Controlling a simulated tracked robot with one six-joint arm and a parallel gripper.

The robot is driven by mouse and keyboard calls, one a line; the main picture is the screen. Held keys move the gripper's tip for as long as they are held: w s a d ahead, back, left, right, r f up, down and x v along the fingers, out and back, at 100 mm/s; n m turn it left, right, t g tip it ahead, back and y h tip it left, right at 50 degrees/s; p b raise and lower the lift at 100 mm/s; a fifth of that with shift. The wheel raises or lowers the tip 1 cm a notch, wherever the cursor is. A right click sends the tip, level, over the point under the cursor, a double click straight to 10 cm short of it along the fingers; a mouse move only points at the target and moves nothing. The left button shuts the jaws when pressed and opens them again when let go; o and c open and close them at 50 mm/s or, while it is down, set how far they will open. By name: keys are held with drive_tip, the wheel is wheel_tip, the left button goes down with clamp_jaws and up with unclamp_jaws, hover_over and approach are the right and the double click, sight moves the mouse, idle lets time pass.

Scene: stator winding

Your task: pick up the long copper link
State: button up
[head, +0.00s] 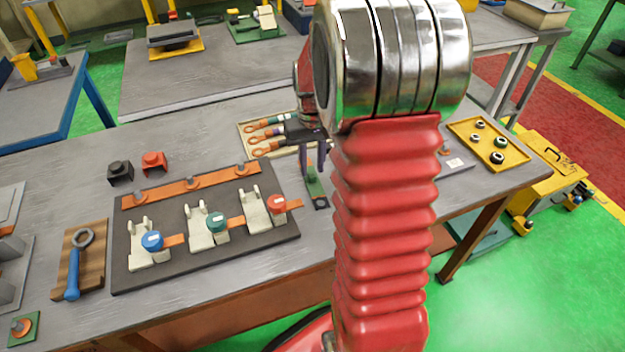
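A shallow light tray (246,129) at the back of the bench holds several copper-ended links with coloured bands. The nearest, with a purple band (267,150), looks the longest, but my gripper and arm hide its right part, so I cannot tell for sure that it is the long copper link. My dark gripper (313,171) points down at the tray's front right. Its two fingers are apart, with nothing visible between them. I cannot tell its height above the bench.
A dark board (135,275) carries a copper bar (190,186) and three clamps with blue, green and red caps. A wrench (78,262) lies left; a yellow tray (513,163) stands right. My red arm blocks the middle.

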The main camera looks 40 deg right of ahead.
sight(312, 175)
drive_tip(key=shift+f, duration=1.5)
drive_tip(key=shift+c, duration=0.4)
clamp_jaws()
